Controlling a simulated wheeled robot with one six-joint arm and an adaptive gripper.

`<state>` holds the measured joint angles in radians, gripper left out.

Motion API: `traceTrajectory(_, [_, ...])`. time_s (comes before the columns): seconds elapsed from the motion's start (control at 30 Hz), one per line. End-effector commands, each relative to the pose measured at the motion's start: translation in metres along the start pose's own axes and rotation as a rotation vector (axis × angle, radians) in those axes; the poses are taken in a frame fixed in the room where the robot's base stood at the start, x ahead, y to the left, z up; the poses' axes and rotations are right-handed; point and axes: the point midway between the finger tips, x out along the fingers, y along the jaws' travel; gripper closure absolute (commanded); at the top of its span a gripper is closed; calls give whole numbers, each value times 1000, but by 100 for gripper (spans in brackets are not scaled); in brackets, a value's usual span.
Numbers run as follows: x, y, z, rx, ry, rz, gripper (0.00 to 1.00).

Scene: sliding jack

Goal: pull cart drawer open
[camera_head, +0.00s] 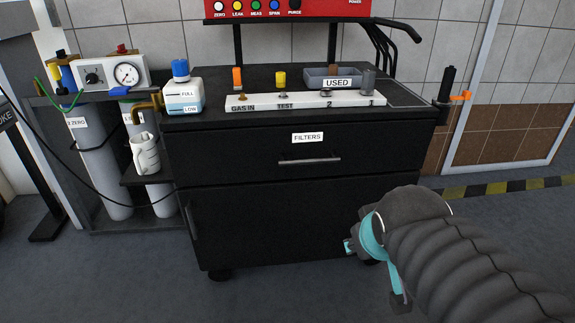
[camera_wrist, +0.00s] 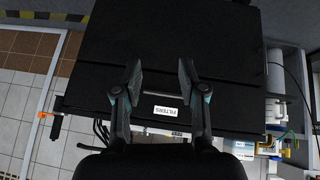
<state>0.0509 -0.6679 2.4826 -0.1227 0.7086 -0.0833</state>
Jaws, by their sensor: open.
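The black cart (camera_head: 285,230) stands in the middle of the head view. Its upper drawer (camera_head: 240,158) has a white FILTERS label (camera_head: 308,137) and a grey horizontal bar handle (camera_head: 310,161). The drawer front looks flush with the cart, so it appears shut. My gripper (camera_head: 374,272) is in front of the cart's lower right, below and right of the handle. In the wrist view my gripper (camera_wrist: 160,72) has its two fingers spread apart, with nothing seen held between them.
On the cart top are a white fitting strip (camera_head: 305,100), a grey USED tray (camera_head: 320,80) and a white bottle (camera_head: 183,97). Gas cylinders (camera_head: 103,165) and a white mug (camera_head: 145,153) stand at the left. The floor (camera_head: 290,300) before the cart is clear.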

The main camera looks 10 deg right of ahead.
Motion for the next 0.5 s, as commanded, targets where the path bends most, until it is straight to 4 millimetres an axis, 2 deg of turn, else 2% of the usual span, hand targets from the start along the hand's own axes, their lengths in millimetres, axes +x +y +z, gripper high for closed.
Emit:
traceTrajectory(0.1, [28,33,-41,-168,107,113,59])
traceTrajectory(0.23, [55,60,-89,-413,238,219,59])
traceTrajectory(0.33, [74,71,-122,-611,336,274,59])
traceTrajectory(0.5, [109,70,-162,-949,510,311,59])
